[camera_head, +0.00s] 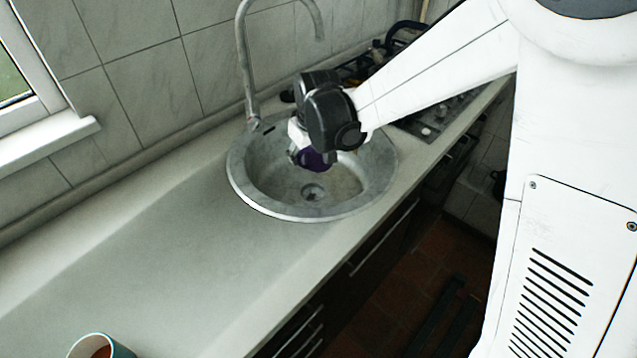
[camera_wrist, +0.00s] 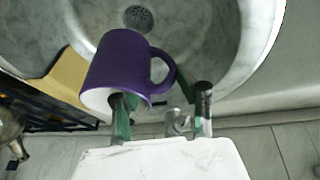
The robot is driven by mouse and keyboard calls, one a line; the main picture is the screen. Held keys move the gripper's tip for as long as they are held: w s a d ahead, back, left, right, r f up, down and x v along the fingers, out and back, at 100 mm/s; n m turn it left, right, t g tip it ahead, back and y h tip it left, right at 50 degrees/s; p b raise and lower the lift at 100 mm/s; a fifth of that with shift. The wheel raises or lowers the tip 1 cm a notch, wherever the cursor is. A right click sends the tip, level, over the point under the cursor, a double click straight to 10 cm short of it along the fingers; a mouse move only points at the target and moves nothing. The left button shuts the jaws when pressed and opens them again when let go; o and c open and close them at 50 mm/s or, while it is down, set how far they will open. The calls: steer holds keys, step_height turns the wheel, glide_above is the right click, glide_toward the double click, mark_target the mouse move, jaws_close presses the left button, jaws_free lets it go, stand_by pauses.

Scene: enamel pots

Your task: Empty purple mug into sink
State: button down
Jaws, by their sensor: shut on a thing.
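The purple mug (camera_wrist: 118,68) is in my gripper (camera_wrist: 162,122), over the round metal sink (camera_head: 246,190). In the wrist view one finger goes in at the mug's pale open rim and the other is on the handle side, so the jaws are shut on its wall or handle; which exactly I cannot tell. The mug lies tilted, its mouth toward the gripper in that view. In the head view only a small purple part of the mug (camera_head: 316,160) shows below my wrist. The sink's drain (camera_wrist: 138,18) is visible. The mug's inside is mostly hidden.
A tall curved faucet (camera_head: 246,60) stands behind the sink. A stove (camera_head: 428,130) is to the right of it. A teal-rimmed mug with brownish contents (camera_head: 100,346) stands at the counter's near left. The counter (camera_head: 150,260) between is clear.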

steer(key=s+a+f+n+y+b, duration=0.1)
steer(key=s+a+n+b, duration=0.2)
steer(key=a, duration=0.8)
steer(key=shift+a+f+n+g+y, duration=0.3)
steer(key=shift+n+g, duration=0.1)
steer(key=shift+n, duration=0.1)
steer(key=shift+b, duration=0.3)
steer(key=d+f+m+y+b, duration=0.1)
steer(key=d+f+y+b, duration=0.2)
steer(key=d+y+b, duration=0.3)
steer(key=shift+w+d+y, duration=0.2)
steer(key=shift+d+y, duration=0.15)
steer(key=shift+y, duration=0.25)
steer(key=shift+d+r+y+b, duration=0.35)
steer(key=shift+d+y+b, duration=0.2)
steer(key=shift+y, duration=0.25)
steer(key=shift+d+r+m+y, duration=0.2)
steer(key=shift+r+y, duration=0.35)
steer(key=shift+r, duration=0.25)
steer(key=shift+d+r+m+y, duration=0.2)
steer(key=shift+r+y, duration=0.4)
steer(key=shift+r, duration=0.15)
steer(key=shift+d+r+m+y, duration=0.2)
steer(key=shift+r+y, duration=0.35)
steer(key=shift+r, duration=0.25)
